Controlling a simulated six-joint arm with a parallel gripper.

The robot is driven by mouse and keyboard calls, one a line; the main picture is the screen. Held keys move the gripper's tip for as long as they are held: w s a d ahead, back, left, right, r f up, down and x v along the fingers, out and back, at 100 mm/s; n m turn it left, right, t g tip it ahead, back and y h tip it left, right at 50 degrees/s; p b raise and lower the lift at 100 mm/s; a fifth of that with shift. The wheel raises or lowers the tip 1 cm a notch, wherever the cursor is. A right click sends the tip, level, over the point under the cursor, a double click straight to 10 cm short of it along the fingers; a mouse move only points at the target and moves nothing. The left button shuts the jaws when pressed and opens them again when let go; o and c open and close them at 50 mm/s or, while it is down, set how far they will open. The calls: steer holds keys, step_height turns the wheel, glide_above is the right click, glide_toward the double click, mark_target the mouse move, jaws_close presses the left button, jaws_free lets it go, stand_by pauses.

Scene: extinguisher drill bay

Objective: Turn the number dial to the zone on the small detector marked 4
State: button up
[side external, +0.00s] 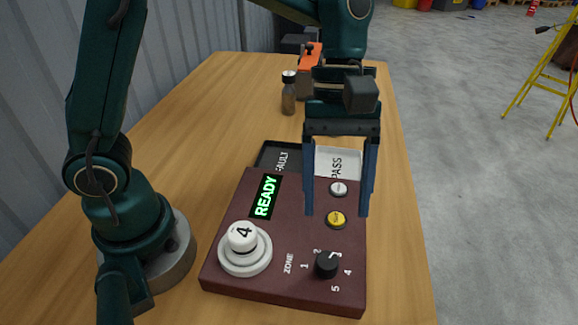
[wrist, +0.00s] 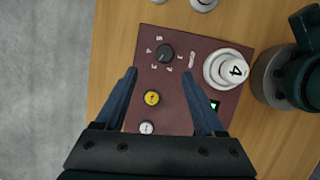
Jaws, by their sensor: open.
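The number dial (side external: 326,265) is a black knob on a maroon panel (side external: 285,285), ringed by the numbers 1 to 5 and labelled ZONE. A light mark on the knob shows near the 3, but its exact direction is hard to tell. The small white detector (side external: 242,238) marked 4 sits on a round white base at the panel's left; it also shows in the wrist view (wrist: 236,70). My gripper (side external: 336,213) is open and empty, pointing down above the panel. In the wrist view the dial (wrist: 165,53) lies just beyond the fingertips (wrist: 160,73), roughly between their lines.
The panel has a lit READY display (side external: 264,197), a yellow button (side external: 336,219) and a white button (side external: 338,189). FAULT (side external: 268,152) and PASS (side external: 352,155) trays lie behind it. A small bottle (side external: 289,95) stands farther back. Two white objects show at the wrist view's top edge (wrist: 203,4).

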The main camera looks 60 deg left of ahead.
mark_target(328, 258)
steer(key=f, duration=0.2)
steer(key=d+f+g, duration=0.1)
steer(key=shift+s+f, duration=0.1)
steer(key=shift+s, duration=0.3)
steer(key=shift+x, duration=2.45)
steer(key=shift+c, duration=0.3)
jaws_close()
